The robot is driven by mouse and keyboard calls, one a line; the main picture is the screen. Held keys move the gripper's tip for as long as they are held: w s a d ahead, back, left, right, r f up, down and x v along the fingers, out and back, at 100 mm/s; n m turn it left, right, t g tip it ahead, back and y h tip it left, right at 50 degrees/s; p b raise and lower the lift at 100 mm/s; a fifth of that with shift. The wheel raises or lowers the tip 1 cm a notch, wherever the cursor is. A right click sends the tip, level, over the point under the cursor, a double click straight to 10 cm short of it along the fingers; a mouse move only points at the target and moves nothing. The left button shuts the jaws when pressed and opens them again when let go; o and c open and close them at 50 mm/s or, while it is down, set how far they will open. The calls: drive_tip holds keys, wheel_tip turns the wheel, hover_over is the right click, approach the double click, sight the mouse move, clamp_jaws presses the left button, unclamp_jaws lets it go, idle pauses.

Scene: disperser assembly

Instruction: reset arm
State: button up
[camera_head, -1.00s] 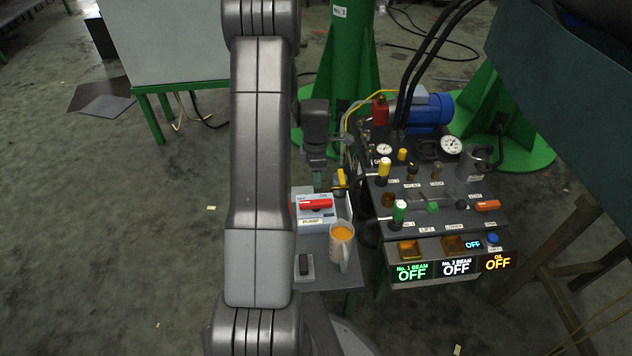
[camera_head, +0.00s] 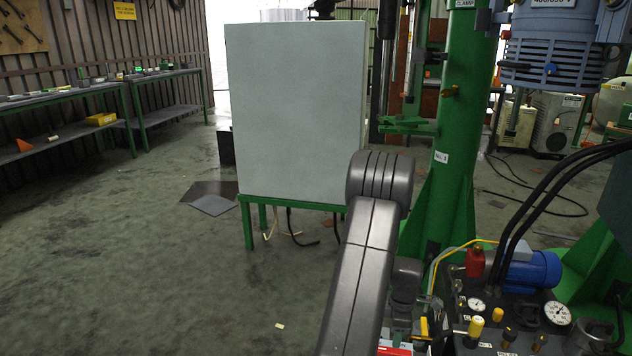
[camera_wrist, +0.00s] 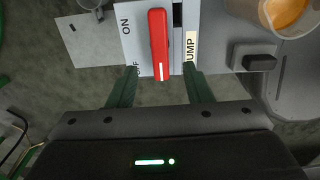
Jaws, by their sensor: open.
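My gripper (camera_wrist: 156,88) is in the wrist view, with its two green fingers spread apart and nothing between them. Just ahead of the fingertips is a white switch box (camera_wrist: 134,40) with a red lever (camera_wrist: 159,42) and ON and PUMP lettering. The lever's lower end lies close to the gap between the fingers; I cannot tell whether they touch. The red lever (camera_head: 394,350) shows only at the bottom edge there.
A cup of orange liquid (camera_wrist: 288,12) and a small black switch (camera_wrist: 254,58) are right of the lever. The control panel (camera_head: 500,346) with gauges and knobs stands right of my arm. A green column (camera_head: 446,170) and pale cabinet (camera_head: 294,110) stand behind.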

sight(393, 350)
wheel_tip(393, 350, down, 8)
drive_tip(key=shift+r+b, duration=0.1)
drive_tip(key=shift+b, duration=0.85)
drive_tip(key=shift+r, duration=0.15)
wheel_tip(393, 350, up, 14)
drive_tip(key=p, duration=0.4)
wheel_tip(393, 350, down, 14)
drive_tip(key=b, duration=0.4)
drive_tip(key=shift+r, duration=0.1)
drive_tip(key=shift+f, duration=0.2)
drive_tip(key=m, duration=0.4)
drive_tip(key=shift+r, duration=0.1)
drive_tip(key=m, duration=0.4)
drive_tip(key=shift+m, duration=0.4)
